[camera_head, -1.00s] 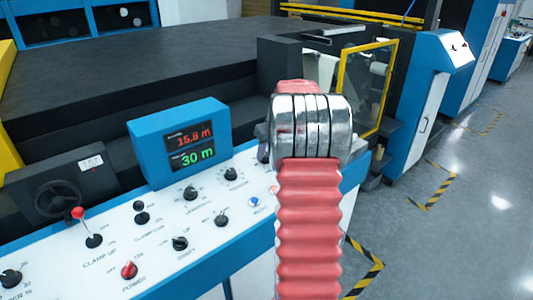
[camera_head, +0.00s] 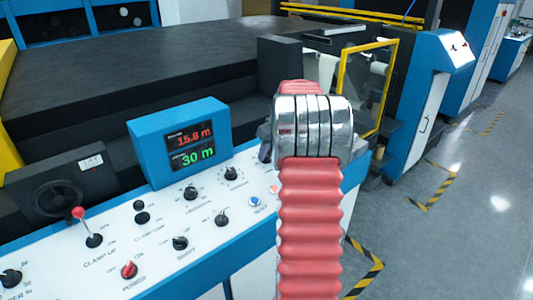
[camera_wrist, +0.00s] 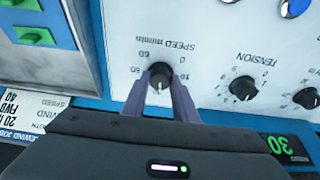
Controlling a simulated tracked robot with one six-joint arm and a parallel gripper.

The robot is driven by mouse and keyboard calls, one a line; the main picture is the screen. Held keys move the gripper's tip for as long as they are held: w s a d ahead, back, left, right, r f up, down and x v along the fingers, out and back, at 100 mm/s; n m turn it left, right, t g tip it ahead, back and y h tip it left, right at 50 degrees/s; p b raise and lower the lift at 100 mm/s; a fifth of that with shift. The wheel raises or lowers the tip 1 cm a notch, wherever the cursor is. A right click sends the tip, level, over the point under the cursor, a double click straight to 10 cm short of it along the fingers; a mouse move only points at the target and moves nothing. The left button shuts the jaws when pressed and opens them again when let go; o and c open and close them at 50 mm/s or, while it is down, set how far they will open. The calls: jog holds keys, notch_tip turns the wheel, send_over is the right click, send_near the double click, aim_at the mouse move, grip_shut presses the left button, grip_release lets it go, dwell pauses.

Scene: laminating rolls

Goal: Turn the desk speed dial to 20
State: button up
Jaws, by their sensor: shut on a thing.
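The speed dial (camera_wrist: 159,72) is a small black knob on the white panel in the wrist view. Its printed label "SPEED m/min" appears upside down beside it. My gripper (camera_wrist: 160,80) is shut on the dial, with one finger on each side. A white pointer mark shows on the knob, but its exact reading is not clear.
Nearby are a tension knob (camera_wrist: 242,88) and green buttons (camera_wrist: 37,36). The blue display box (camera_head: 180,143) reads 15.8 m and 30 m. A red-tipped lever (camera_head: 79,213) and several knobs stand on the white desk panel. Open floor lies to the right.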

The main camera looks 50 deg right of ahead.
jog(key=n+y, duration=0.1)
jog(key=n, duration=0.6)
jog(key=shift+d, duration=0.15)
jog(key=shift+g, duration=0.3)
jog(key=o, duration=1.1)
jog(key=shift+c, duration=0.2)
jog(key=v, duration=1.3)
jog(key=shift+s+d+r, duration=0.25)
jog(key=shift+r, duration=0.05)
